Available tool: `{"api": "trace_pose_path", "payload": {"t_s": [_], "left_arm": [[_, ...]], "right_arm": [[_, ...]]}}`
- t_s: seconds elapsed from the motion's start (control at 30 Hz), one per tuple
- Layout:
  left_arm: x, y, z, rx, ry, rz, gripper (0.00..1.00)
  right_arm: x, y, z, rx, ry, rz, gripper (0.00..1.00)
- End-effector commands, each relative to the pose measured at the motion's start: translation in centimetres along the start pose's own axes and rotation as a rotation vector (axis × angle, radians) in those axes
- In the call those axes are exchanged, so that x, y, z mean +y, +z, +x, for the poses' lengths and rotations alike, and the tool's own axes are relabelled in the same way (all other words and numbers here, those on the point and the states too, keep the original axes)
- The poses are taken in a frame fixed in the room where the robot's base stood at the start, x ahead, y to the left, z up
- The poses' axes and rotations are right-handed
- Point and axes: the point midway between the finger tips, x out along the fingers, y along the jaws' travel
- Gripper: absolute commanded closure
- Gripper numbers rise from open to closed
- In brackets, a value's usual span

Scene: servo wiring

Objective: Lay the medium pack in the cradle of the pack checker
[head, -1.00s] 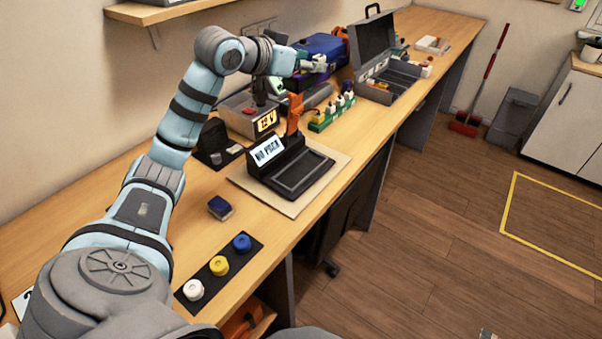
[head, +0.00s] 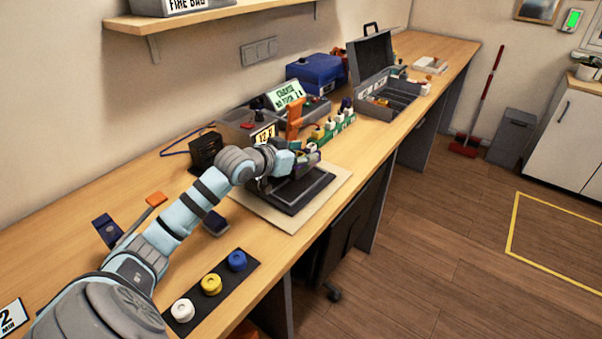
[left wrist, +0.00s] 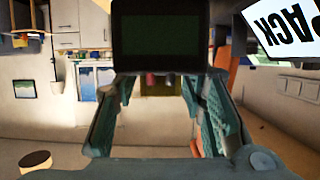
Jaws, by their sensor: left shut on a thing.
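The pack checker's dark, shallow cradle (head: 305,191) sits on a pale mat on the bench in the head view. My left gripper (head: 303,160) is above the back part of the cradle and hides much of the checker. It is shut on a pack, a dark block (left wrist: 160,38) at the fingertips in the left wrist view. The checker's sign (left wrist: 287,32) appears upside down at the wrist view's upper right, with "PACK" readable. I cannot tell whether the pack touches the cradle. My right gripper is not in view.
A rack of several small bottle-like items (head: 335,127) and an orange upright part (head: 295,118) stand just behind the checker. An open grey case (head: 385,92) is farther back. White, yellow and blue knobs (head: 211,284) lie on a strip in front.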

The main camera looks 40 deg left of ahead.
Motion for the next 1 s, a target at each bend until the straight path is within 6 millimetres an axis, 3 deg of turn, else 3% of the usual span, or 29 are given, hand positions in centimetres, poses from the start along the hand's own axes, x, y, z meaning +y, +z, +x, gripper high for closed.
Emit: {"api": "trace_pose_path", "payload": {"t_s": [0.2, 0.43, 0.47, 0.57, 0.87, 1.0], "left_arm": [[0.1, 4.4, 1.8, -0.002, 0.001, -0.001, 1.00], [0.0, 4.7, 1.9, -0.001, 0.000, 0.000, 1.00], [0.0, 4.8, 1.9, -0.004, 0.000, 0.000, 0.59], [0.0, 4.8, 1.9, -0.003, 0.000, 0.000, 0.43], [0.0, 4.7, 1.9, -0.003, 0.000, 0.000, 0.42], [-0.1, 4.7, 1.0, -0.004, -0.004, 0.003, 0.42]], "right_arm": [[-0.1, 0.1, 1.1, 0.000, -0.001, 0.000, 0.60], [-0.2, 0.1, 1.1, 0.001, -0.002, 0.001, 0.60], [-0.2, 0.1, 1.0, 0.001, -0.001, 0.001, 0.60], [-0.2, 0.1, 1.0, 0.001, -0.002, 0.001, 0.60], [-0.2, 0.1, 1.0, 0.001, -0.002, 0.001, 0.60], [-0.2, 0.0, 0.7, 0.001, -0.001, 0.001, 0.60]]}}
